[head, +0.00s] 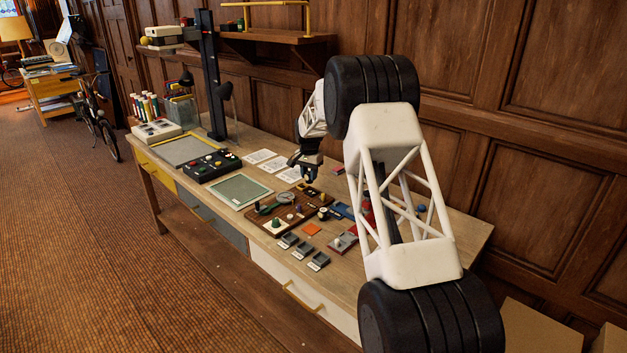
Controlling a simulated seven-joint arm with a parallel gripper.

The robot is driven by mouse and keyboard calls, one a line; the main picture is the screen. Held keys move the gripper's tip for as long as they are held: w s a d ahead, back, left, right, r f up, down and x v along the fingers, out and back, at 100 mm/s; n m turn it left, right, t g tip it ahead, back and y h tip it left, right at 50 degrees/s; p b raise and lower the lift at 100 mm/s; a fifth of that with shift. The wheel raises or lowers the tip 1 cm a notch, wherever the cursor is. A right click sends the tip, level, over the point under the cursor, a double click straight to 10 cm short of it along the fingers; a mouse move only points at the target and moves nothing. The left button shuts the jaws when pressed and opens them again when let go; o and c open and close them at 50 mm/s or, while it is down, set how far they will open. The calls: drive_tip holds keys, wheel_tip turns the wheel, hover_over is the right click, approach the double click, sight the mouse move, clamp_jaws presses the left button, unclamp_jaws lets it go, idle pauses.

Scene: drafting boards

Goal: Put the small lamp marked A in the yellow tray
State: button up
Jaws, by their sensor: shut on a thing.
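My gripper (307,175), dark and small in the head view, hangs over the far edge of a brown board on the bench. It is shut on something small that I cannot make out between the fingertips. I cannot read a mark A anywhere, so I cannot tell which thing is the small lamp. A shallow tray with a yellowish rim and grey floor (158,147) lies at the far left of the bench; it looks like the yellow tray. My gripper is well to the right of it.
The brown board (262,225) holds several small pieces. A green-grey panel (240,191) and a black box with coloured knobs (213,166) lie between it and the tray. A dark upright post (211,80) stands behind. Small grey trays (303,250) line the front edge.

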drive_tip(key=w+a, duration=0.2)
drive_tip(key=w, duration=0.4)
drive_tip(key=shift+w+a, duration=0.15)
drive_tip(key=shift+a, duration=0.25)
drive_tip(key=shift+f, duration=0.3)
drive_tip(key=shift+f, duration=1.9)
drive_tip(key=shift+f, duration=0.85)
idle(1.5)
drive_tip(key=o, duration=1.3)
drive_tip(key=shift+r, duration=0.2)
wheel_tip(320, 180, up, 7)
drive_tip(key=shift+f, duration=0.2)
idle(0.4)
